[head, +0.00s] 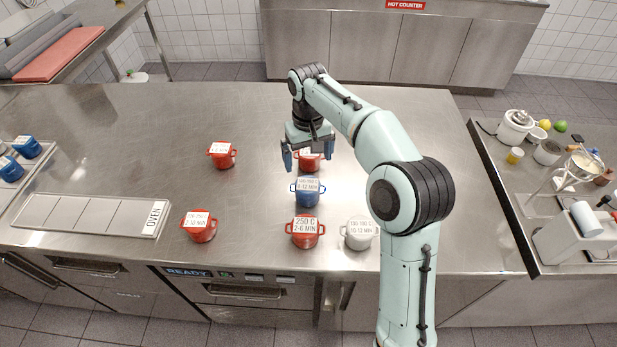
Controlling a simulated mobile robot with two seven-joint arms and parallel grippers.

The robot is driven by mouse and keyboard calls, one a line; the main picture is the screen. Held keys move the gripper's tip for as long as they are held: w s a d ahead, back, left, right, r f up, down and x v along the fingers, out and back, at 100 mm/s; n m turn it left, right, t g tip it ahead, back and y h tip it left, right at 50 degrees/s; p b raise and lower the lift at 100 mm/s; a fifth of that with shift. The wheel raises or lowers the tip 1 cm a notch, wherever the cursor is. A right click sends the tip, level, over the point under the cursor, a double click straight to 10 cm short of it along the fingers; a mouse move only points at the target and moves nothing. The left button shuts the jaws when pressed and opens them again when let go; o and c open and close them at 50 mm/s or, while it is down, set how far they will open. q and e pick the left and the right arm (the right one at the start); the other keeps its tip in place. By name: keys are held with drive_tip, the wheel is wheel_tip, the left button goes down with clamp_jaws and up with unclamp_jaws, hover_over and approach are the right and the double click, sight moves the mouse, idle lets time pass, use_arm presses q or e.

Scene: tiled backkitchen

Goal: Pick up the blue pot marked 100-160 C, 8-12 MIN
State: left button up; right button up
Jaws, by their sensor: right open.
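A blue pot (307,199) with a white label stands upright on the steel counter, near the middle. Its label seems to end in 8-12 MIN, but the temperature line is too small to read surely. My right gripper (308,156) points down with its jaws open, just behind the blue pot in the picture. A red pot (309,165) shows below and between its fingers, partly hidden by the gripper. I cannot tell the gripper's exact height above it. My left gripper is not in view.
Red pots stand at the left (222,160), front left (200,232) and front (305,239), close to a white pot (358,238). Two blue pots (27,148) sit at the far left edge. A panel marked OVEN (92,216) lies front left. The counter's back left is clear.

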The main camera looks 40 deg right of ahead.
sight(307, 183)
drive_tip(key=shift+f, duration=0.4)
wheel_tip(307, 183, down, 7)
drive_tip(key=shift+s+a+r+b, duration=0.1)
drive_tip(key=shift+s+b, duration=0.05)
drive_tip(key=shift+b, duration=0.6)
drive_tip(key=shift+f, duration=0.5)
wheel_tip(307, 183, down, 5)
drive_tip(key=shift+a+r, duration=0.15)
drive_tip(key=shift+r, duration=0.05)
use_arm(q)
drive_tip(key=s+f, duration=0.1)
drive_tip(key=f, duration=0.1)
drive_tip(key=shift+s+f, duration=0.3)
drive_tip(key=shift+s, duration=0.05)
use_arm(e)
drive_tip(key=c, duration=1.2)
drive_tip(key=shift+r, duration=0.1)
